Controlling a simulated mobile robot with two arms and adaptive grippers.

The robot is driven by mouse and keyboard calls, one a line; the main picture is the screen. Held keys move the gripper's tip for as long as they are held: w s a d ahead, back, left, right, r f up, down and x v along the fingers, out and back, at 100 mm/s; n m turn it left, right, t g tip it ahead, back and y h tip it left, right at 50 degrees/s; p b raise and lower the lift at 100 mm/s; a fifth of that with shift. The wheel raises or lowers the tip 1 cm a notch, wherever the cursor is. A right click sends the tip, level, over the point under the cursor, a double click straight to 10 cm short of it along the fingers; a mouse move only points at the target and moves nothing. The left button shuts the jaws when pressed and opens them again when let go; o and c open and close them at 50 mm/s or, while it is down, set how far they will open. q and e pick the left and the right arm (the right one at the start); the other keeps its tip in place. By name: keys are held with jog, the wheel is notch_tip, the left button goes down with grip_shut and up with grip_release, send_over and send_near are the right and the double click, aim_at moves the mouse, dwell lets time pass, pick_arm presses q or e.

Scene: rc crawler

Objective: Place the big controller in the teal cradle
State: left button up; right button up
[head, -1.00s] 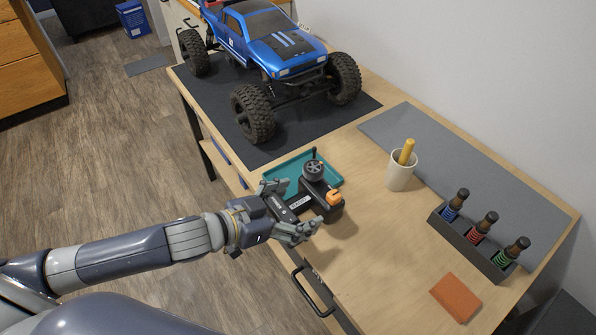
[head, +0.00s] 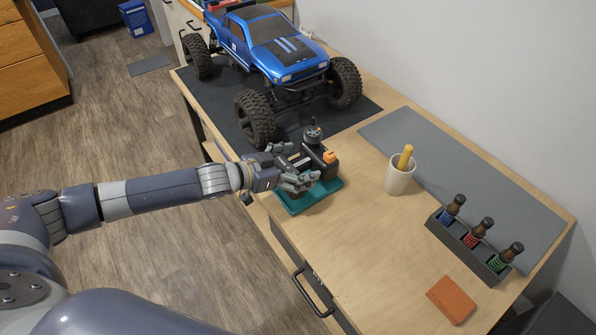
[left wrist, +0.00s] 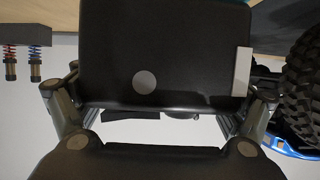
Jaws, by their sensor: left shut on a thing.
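The big controller (head: 322,158) is black with an orange part and a wheel on top. My left gripper (head: 290,168) is shut on it. The controller is over the teal cradle (head: 318,196), a shallow tray at the table's near left edge. I cannot tell whether its base touches the cradle. In the left wrist view the controller's dark flat face (left wrist: 165,55) fills the middle, between the two fingers (left wrist: 160,118). My right gripper is not in view.
The blue crawler truck (head: 270,45) stands on a dark mat just behind the cradle. To the right are a cream cup (head: 399,178) with a yellow handle, a rack of bottle-like shocks (head: 470,245), a grey mat (head: 470,180) and an orange block (head: 451,300).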

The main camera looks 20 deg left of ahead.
pick_arm(q)
jog(key=shift+f, duration=1.7)
jog(key=shift+f, duration=0.1)
jog(key=o, duration=1.1)
jog(key=shift+f, duration=0.1)
jog(key=shift+r, duration=0.25)
jog(key=shift+s+a, duration=0.3)
jog(key=shift+b+v, duration=0.55)
jog(key=shift+v, duration=5.05)
